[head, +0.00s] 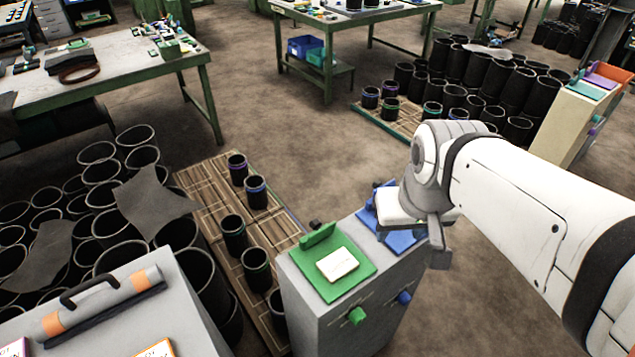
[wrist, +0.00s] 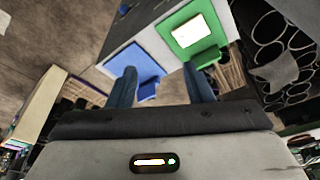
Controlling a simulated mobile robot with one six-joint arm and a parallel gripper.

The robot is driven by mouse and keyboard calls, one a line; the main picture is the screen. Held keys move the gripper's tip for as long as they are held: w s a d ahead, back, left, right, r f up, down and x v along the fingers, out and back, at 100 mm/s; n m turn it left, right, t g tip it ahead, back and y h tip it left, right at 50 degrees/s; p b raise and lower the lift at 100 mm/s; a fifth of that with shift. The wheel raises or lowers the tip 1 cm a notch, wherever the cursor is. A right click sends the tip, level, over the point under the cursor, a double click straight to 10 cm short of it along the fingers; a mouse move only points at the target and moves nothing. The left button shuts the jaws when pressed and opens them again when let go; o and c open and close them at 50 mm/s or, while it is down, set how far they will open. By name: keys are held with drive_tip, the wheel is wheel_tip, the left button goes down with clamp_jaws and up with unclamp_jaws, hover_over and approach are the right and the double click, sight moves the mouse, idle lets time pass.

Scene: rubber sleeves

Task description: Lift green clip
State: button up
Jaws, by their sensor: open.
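A green pad (head: 358,283) with a white label lies on top of a grey cabinet (head: 315,300). A raised green block (head: 318,235) sits along its far edge. A small green knob-like piece (head: 357,315) sticks out from the cabinet's side below the pad. I cannot tell which green piece is the clip. The pad (wrist: 182,48) and block (wrist: 208,58) also show in the wrist view. My gripper (head: 412,232) is open and empty, over the blue pad (head: 405,243) beside the green one. In the wrist view the blue block (wrist: 148,91) appears between its fingers (wrist: 160,75).
A blue knob-like piece (head: 404,297) is on the cabinet's side. A pallet (head: 205,190) with several black sleeves stands to the left. A grey case (head: 180,310) with a rolled item is at the lower left. Open floor (head: 290,140) lies behind the cabinet.

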drive_tip(key=w+a+f+n+g+y+b, duration=0.1)
drive_tip(key=w+a+f+n, duration=0.15)
drive_tip(key=w, duration=0.25)
drive_tip(key=w+a+f+n+g+b, duration=0.1)
drive_tip(key=w+a+g, duration=0.15)
drive_tip(key=w, duration=0.35)
drive_tip(key=n+g+y+b, duration=0.1)
drive_tip(key=n+g+b, duration=0.1)
drive_tip(key=n, duration=0.2)
approach(317, 229)
drive_tip(key=w+f, duration=0.1)
drive_tip(key=w, duration=0.1)
drive_tip(key=shift+m+t, duration=0.25)
drive_tip(key=shift+m, duration=0.1)
drive_tip(key=x, duration=0.7)
drive_tip(key=shift+s+a+p, duration=0.2)
drive_tip(key=shift+a+p, duration=0.15)
drive_tip(key=shift+a, duration=0.1)
